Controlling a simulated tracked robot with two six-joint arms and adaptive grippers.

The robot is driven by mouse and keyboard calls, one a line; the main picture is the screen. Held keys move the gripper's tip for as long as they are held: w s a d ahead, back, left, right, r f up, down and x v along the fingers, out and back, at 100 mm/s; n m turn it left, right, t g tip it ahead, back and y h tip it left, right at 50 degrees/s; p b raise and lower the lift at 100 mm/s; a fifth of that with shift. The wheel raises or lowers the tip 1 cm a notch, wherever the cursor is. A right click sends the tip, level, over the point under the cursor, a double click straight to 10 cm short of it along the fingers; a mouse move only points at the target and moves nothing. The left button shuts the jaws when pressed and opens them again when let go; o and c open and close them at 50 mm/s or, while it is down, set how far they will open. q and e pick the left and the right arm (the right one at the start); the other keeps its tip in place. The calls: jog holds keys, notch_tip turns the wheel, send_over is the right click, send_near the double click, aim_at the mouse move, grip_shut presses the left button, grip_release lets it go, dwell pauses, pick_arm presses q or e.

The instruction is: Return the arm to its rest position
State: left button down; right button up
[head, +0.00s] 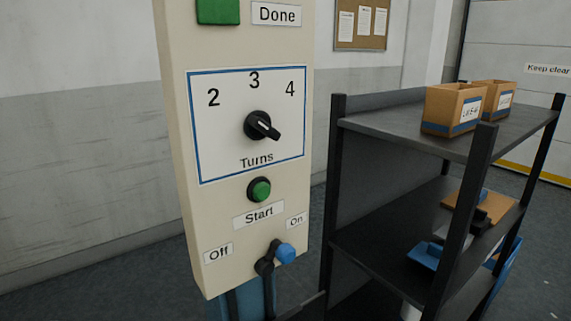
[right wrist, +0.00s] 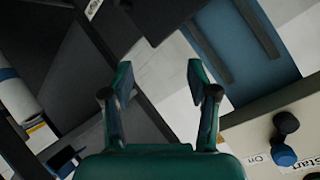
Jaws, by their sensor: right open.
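My right gripper (right wrist: 158,78) shows in the right wrist view, its two dark green fingers spread apart with nothing between them. It hangs free, off to one side of the control panel. The cream panel (head: 180,110) stands upright in the head view, with a black Turns knob (head: 259,126), a green Start button (head: 260,190) and a lever with a blue ball (head: 285,253). The lever's ball is towards the On label. It also shows at the right of the right wrist view (right wrist: 283,155), apart from the fingers. Neither gripper shows in the head view.
A dark shelf rack (head: 385,125) stands right of the panel. It bears cardboard boxes (head: 453,107) on top and a blue tray (head: 424,256) lower down. A noticeboard (head: 361,24) hangs on the wall behind. Grey floor (head: 110,270) is clear at the left.

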jog(key=s+d+f+g+h, duration=0.1)
jog(key=s+f+g, duration=0.3)
jog(key=s+f, duration=0.5)
jog(key=s+d+f+m+g+h+p, duration=0.1)
jog(key=s+f+g, duration=0.4)
jog(key=f, duration=1.2)
jog(key=s, duration=0.4)
jog(key=shift+d+g+h+p, duration=0.15)
jog(key=shift+g+h+p, duration=0.15)
jog(key=shift+h, duration=0.1)
jog(key=shift+f, duration=0.1)
